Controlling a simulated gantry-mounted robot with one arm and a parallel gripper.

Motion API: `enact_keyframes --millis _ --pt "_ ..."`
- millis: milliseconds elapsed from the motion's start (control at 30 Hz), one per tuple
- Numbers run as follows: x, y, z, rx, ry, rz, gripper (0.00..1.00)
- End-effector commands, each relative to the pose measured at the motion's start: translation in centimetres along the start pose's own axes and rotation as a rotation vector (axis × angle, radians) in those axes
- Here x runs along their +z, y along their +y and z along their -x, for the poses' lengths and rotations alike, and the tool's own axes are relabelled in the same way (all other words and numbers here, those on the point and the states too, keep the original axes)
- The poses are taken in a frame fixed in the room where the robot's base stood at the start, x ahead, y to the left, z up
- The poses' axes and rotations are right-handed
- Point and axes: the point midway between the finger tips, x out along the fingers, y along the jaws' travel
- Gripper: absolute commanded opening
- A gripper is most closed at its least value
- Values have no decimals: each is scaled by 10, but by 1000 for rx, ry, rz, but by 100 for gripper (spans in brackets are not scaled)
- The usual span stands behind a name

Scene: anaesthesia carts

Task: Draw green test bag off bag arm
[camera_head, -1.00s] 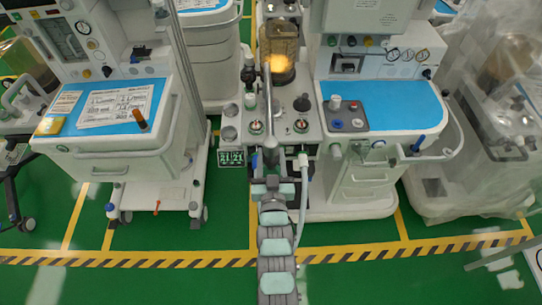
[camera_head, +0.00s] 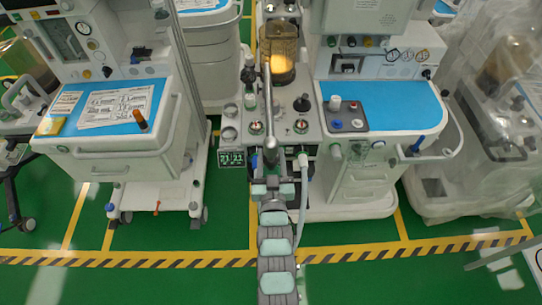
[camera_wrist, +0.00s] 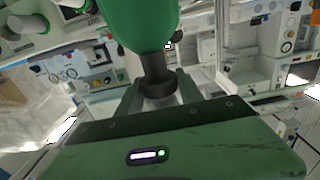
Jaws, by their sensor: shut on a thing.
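The green test bag (camera_wrist: 146,22) fills the top middle of the wrist view. Its dark neck and collar (camera_wrist: 158,80) sit between the fingers of my gripper (camera_wrist: 160,88), which is shut on them. In the head view, the bag arm (camera_head: 267,105) is a grey metal tube rising in front of the middle cart, its rounded lower end (camera_head: 270,157) just beyond my gripper (camera_head: 272,186). The bag is not visible there, and my arm covers much of that spot. I cannot tell whether the neck still touches the bag arm.
The middle cart has a blue worktop (camera_head: 390,103) and a pale hose (camera_head: 304,175) hanging close right of my gripper. Another cart (camera_head: 115,150) stands left, and a plastic-wrapped machine (camera_head: 490,140) right. Green floor (camera_head: 180,285) is open in front.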

Motion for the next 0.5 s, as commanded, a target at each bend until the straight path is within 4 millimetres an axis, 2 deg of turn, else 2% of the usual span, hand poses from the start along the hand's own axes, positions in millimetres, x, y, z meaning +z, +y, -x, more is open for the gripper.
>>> enact_keyframes --millis 500 --pt "1 0 18 0 -2 0 11"
